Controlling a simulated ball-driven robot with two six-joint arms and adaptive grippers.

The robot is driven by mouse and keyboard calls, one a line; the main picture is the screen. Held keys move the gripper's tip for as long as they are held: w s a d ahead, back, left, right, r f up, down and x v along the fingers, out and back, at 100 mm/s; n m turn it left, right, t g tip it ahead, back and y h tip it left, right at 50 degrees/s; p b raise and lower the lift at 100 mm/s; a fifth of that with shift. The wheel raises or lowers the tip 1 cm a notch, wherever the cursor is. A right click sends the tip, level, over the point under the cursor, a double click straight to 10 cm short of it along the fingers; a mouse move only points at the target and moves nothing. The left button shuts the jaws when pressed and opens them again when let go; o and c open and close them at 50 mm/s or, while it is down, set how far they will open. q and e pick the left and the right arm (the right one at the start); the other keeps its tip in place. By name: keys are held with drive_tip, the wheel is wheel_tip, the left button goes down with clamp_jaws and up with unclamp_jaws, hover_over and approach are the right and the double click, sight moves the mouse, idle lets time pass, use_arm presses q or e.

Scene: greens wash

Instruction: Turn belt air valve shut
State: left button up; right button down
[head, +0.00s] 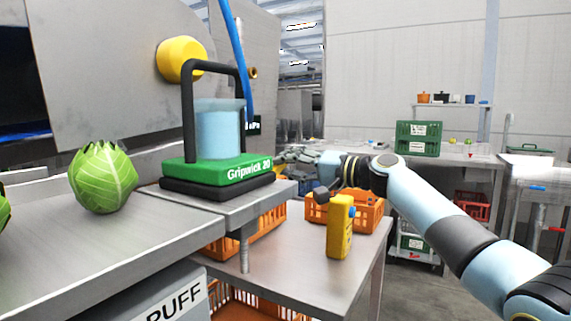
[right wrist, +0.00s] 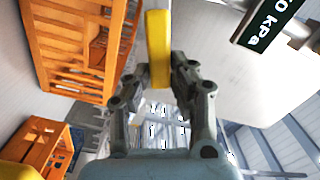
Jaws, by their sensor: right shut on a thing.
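My right gripper (head: 292,155) reaches in from the right in the head view, its fingers pointing left behind the green-based unit. In the right wrist view my right gripper (right wrist: 160,75) is shut on a yellow bar-shaped handle (right wrist: 158,40), which looks like the valve lever. A dark pressure display reading in kPa (right wrist: 268,22) is close by, and part of it shows in the head view (head: 254,126). The valve body and lever are hidden in the head view. I cannot tell how far the lever is turned. My left gripper is not in view.
The green-based unit marked Gripwick 20 (head: 222,171) stands on a raised steel plate, with a blue hose above. A green cabbage (head: 103,177) is at left. A yellow handheld device (head: 340,227) stands on the lower table near an orange crate (head: 368,217), below my right arm.

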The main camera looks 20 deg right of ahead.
drive_tip(key=shift+w+d+f+m+b, duration=0.15)
drive_tip(key=shift+f+m+b, duration=0.1)
drive_tip(key=shift+f+m, duration=0.8)
drive_tip(key=shift+w+d+f+m+b, duration=0.1)
drive_tip(key=shift+d+f+m+b, duration=0.1)
drive_tip(key=shift+f+m, duration=0.8)
drive_tip(key=shift+s+r, duration=0.1)
drive_tip(key=shift+r, duration=0.05)
drive_tip(key=c, duration=1.2)
unclamp_jaws()
drive_tip(key=shift+o, duration=0.2)
drive_tip(key=v, duration=1.2)
